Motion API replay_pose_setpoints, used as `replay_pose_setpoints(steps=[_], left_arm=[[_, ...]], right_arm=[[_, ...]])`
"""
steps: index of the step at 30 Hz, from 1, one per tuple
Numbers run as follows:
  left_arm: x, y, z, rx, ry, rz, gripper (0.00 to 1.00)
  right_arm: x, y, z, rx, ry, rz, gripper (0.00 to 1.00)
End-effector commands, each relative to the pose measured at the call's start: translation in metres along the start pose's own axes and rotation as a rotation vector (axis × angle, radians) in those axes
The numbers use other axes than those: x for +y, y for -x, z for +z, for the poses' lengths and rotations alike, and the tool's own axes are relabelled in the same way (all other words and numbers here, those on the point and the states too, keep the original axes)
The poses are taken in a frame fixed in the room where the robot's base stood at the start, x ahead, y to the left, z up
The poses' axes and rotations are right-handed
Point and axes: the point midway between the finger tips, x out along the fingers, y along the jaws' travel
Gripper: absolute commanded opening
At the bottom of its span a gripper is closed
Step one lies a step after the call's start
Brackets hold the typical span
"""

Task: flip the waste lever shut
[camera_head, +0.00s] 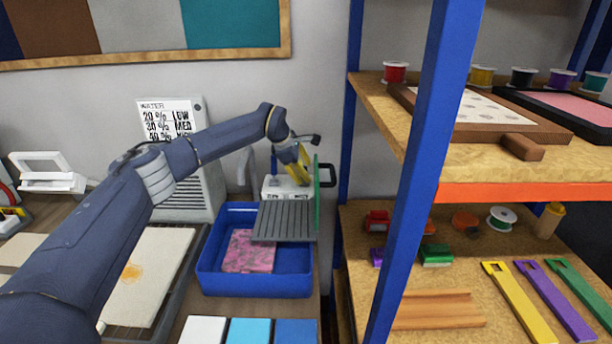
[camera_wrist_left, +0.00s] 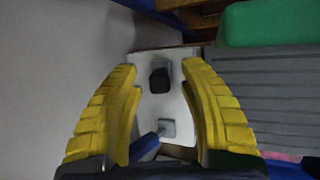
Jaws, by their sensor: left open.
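A white unit (camera_head: 283,187) stands behind the blue tub, against the wall. In the left wrist view the white unit (camera_wrist_left: 150,62) lies between my fingers, with a black knob (camera_wrist_left: 160,80) and a blue lever-like part (camera_wrist_left: 147,146) on a small grey mount. I cannot tell for sure which of these is the waste lever. My left gripper (camera_head: 304,172), with yellow fingers, is just above the white unit. In the wrist view the left gripper (camera_wrist_left: 160,66) is open, its fingers either side of the knob, with nothing held. Contact cannot be told. My right gripper is not in view.
A green upright panel (camera_head: 317,195) and a grey ribbed plate (camera_head: 283,222) stand close beside the gripper. The blue tub (camera_head: 255,286) below holds a pink patterned sheet (camera_head: 246,254). A shelf with a blue post (camera_head: 420,150) bounds the right side.

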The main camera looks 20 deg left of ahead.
Motion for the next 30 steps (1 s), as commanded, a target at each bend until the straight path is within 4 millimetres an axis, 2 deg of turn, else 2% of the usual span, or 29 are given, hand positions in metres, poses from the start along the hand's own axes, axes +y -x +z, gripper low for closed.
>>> replay_pose_setpoints(steps=[7,20,30], left_arm=[[0.000,-0.018,0.000,0.000,0.001,-0.001,0.42],[0.000,-0.021,0.000,0.000,0.000,0.000,0.43],[0.000,-0.021,0.000,0.000,0.000,0.000,0.04]], right_arm=[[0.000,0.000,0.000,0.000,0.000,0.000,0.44],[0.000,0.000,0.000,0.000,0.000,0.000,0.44],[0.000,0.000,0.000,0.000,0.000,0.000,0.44]])
